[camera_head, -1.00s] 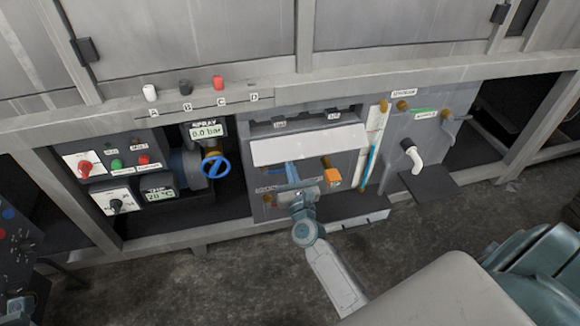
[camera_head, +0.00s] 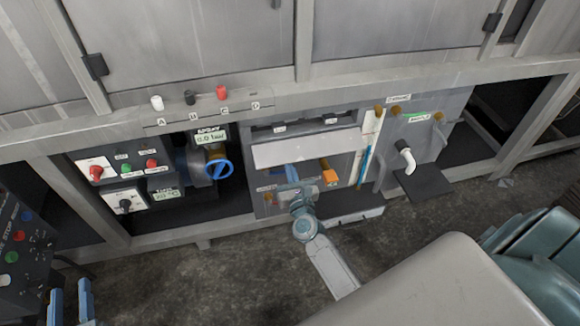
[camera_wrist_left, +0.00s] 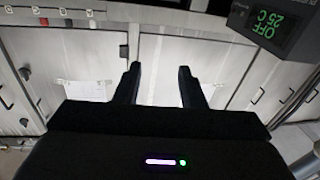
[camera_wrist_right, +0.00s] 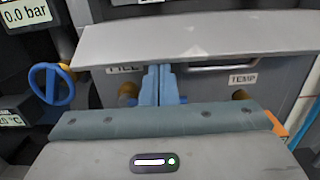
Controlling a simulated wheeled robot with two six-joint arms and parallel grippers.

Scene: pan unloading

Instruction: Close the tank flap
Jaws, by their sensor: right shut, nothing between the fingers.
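The tank flap (camera_head: 307,148) is a pale grey panel on the front of a grey tank box, below the machine's frame. It also shows in the right wrist view (camera_wrist_right: 200,38), tilted outward over the tank's front. My right gripper (camera_head: 291,170) is shut and empty. Its blue fingers (camera_wrist_right: 160,70) point at the tank front, with their tips at the flap's lower edge; I cannot tell whether they touch it. My left gripper (camera_head: 70,303) is open and empty at the lower left, away from the flap. Its dark fingers (camera_wrist_left: 158,70) are spread apart before cabinet doors.
An orange handle (camera_head: 329,177) sticks out just right of my right gripper. A blue valve wheel (camera_head: 219,169) and button panels are to the left. A white spout (camera_head: 406,158) stands over a dark shelf to the right. A black control panel (camera_head: 22,240) is near my left gripper.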

